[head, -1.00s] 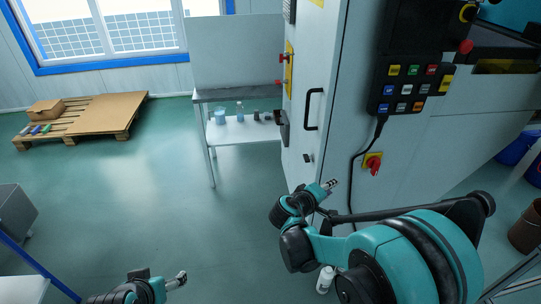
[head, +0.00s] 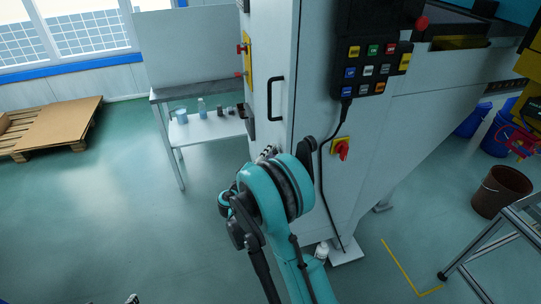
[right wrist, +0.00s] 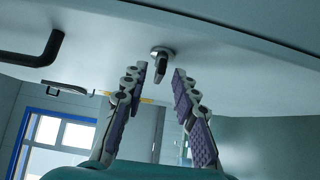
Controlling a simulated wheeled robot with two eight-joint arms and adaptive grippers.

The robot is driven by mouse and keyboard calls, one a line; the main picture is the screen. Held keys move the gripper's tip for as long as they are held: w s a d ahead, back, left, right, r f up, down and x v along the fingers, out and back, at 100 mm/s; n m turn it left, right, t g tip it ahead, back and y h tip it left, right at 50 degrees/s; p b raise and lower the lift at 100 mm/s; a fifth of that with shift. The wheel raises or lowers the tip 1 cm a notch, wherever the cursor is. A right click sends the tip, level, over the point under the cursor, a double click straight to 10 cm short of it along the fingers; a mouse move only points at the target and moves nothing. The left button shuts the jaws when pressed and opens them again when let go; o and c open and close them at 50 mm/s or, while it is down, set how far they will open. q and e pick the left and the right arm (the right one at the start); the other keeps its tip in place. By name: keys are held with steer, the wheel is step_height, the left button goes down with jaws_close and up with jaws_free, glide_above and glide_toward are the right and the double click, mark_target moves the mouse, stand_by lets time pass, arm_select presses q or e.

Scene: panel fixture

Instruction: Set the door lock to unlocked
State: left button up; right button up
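The door lock (right wrist: 160,56) is a small metal knob with a dark turning piece on the pale cabinet door (right wrist: 230,75). The black door handle (head: 274,98) also shows in the right wrist view (right wrist: 35,48). My right gripper (right wrist: 160,78) is open, with its purple-padded fingers on either side of the lock in the picture. Contact cannot be told. In the head view my right arm hides the lock and most of the right gripper (head: 266,153). Only a tip of my left gripper (head: 132,299) shows at the bottom edge.
A red rotary switch (head: 342,149) on a yellow plate and a button panel (head: 373,72) are on the cabinet to the right. A small table (head: 200,128) with bottles stands left of the cabinet. A brown bin (head: 502,190) stands at right.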

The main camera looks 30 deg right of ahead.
steer(key=shift+w+d, duration=0.2)
steer(key=shift+d, duration=0.2)
jaws_close()
steer(key=shift+r, duration=0.1)
